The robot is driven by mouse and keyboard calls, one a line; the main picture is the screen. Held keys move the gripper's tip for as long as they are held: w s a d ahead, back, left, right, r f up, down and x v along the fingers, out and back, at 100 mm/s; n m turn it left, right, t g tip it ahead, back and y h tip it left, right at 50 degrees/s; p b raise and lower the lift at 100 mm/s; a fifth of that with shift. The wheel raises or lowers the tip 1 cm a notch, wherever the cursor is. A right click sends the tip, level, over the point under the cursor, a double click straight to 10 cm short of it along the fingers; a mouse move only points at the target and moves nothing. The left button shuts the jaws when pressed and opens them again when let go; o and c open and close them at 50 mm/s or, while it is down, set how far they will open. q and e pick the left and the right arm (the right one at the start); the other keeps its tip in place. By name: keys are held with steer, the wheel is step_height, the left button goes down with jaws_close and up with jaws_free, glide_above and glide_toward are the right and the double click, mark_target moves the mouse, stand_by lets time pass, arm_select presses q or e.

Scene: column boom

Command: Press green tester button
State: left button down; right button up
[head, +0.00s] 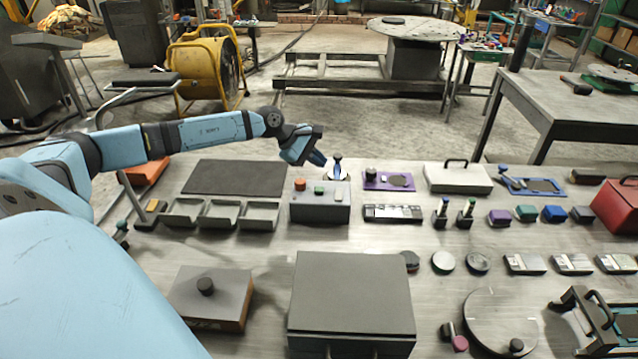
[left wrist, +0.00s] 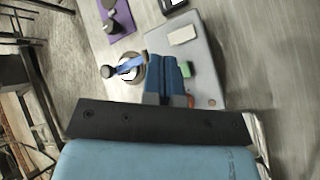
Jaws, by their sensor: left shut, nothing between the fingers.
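The tester is a grey box (head: 320,212) in the middle of the table in the head view. Its green button (head: 319,190) is on top, between an orange button (head: 299,184) and a pale patch at the right. My left gripper (head: 318,159) is shut and empty, above and just behind the box, apart from the button. In the left wrist view, the blue fingers (left wrist: 168,66) lie over the grey box (left wrist: 212,75). The green button (left wrist: 186,69) shows just right of the fingertips, and the orange button (left wrist: 190,101) is partly hidden by them. My right gripper is not in view.
A blue-handled tool on a round base (head: 338,168) stands close behind the box; it also shows in the left wrist view (left wrist: 130,67). Open grey trays (head: 220,216) sit left of the box. A purple plate (head: 376,184) is to its right. A large grey case (head: 350,295) lies in front.

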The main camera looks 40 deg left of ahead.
mark_target(318, 190)
arm_select(q)
step_height(318, 190, down, 5)
steer(key=b, duration=0.3)
steer(key=shift+f, duration=0.55)
steer(key=shift+r, duration=0.1)
stand_by(1.3)
steer(key=shift+f+b, duration=0.45)
steer(key=shift+b, duration=0.3)
